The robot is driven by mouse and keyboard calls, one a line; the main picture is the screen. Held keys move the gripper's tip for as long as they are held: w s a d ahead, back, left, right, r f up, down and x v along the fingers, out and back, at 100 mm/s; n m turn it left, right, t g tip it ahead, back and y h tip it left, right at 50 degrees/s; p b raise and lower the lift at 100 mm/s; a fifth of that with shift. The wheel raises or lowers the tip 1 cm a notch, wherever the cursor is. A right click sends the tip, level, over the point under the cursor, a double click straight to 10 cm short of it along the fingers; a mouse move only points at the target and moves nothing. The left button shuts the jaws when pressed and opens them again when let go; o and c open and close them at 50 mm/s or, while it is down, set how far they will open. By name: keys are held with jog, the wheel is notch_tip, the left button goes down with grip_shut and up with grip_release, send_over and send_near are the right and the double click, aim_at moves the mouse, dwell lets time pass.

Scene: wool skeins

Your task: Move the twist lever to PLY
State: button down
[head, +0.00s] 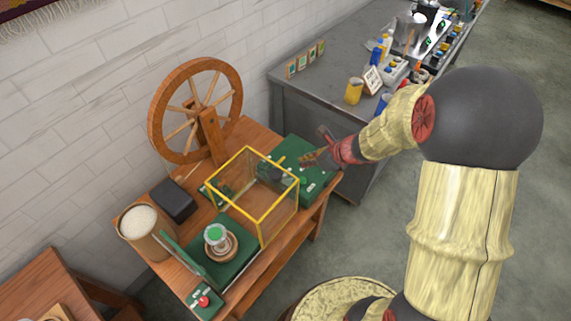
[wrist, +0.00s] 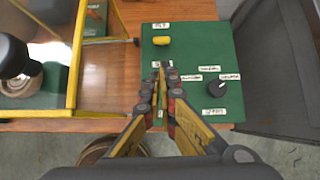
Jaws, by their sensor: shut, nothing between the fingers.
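A green control box (wrist: 190,50) sits at the right end of the wooden table; it also shows in the head view (head: 318,184). A short yellow handle (wrist: 162,41), seemingly the twist lever, lies on the box just below a small white label (wrist: 161,26) that may read PLY. A second label (wrist: 161,63), partly hidden by my fingertips, sits below the handle. My gripper (wrist: 161,72) is shut and empty, its tips over the box, short of the handle in the wrist view. In the head view my gripper (head: 306,160) covers part of the box.
A black dial (wrist: 216,88) with several labels sits right of my fingers. A yellow-framed clear guard (head: 262,218) stands left of the box. A spinning wheel (head: 196,110) stands behind. A grey bench (head: 305,90) is at the back right.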

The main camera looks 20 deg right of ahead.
aim_at(279, 162)
dwell(0.3)
jog(key=b+x, duration=0.4)
jog(key=x, duration=0.6)
jog(key=shift+d, duration=0.1)
jog(key=shift+r+p, duration=0.15)
jog(key=shift+p, duration=0.15)
jog(key=shift+r+p, duration=0.1)
jog(key=shift+p, duration=0.2)
jog(key=shift+w+p, duration=0.1)
jog(key=shift+p, duration=0.25)
